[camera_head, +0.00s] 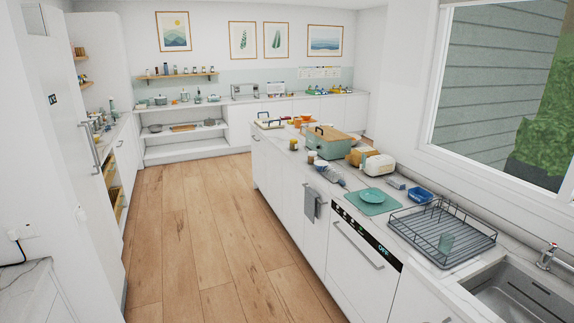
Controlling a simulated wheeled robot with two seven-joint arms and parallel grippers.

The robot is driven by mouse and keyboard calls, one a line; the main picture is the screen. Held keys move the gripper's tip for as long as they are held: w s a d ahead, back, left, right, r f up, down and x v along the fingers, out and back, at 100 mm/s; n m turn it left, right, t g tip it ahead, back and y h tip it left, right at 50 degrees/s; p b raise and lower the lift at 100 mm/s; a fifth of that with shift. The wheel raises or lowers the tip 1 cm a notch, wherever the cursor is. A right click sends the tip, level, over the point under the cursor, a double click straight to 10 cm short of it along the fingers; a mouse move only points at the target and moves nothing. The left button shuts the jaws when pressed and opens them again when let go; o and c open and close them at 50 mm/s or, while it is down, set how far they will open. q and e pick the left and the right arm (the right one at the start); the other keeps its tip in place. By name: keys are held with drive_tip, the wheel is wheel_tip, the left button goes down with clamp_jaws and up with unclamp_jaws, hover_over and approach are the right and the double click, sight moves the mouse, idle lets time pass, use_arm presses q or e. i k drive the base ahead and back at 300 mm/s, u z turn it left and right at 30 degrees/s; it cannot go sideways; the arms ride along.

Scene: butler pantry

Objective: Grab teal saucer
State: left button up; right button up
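The teal saucer (373,196) sits on a green mat (364,207) on the right-hand counter, above the dishwasher. Something teal and round, perhaps part of the same stack, shows at its middle; I cannot tell its shape. Neither of my grippers shows in the head view.
A blue dish (420,195) lies behind the mat. A white appliance (379,166) and a green box (329,141) stand farther back. The wooden floor (205,235) is clear.

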sight(368, 196)
drive_tip(key=u, duration=0.05)
drive_tip(key=i, duration=2.05)
drive_tip(key=z, duration=0.25)
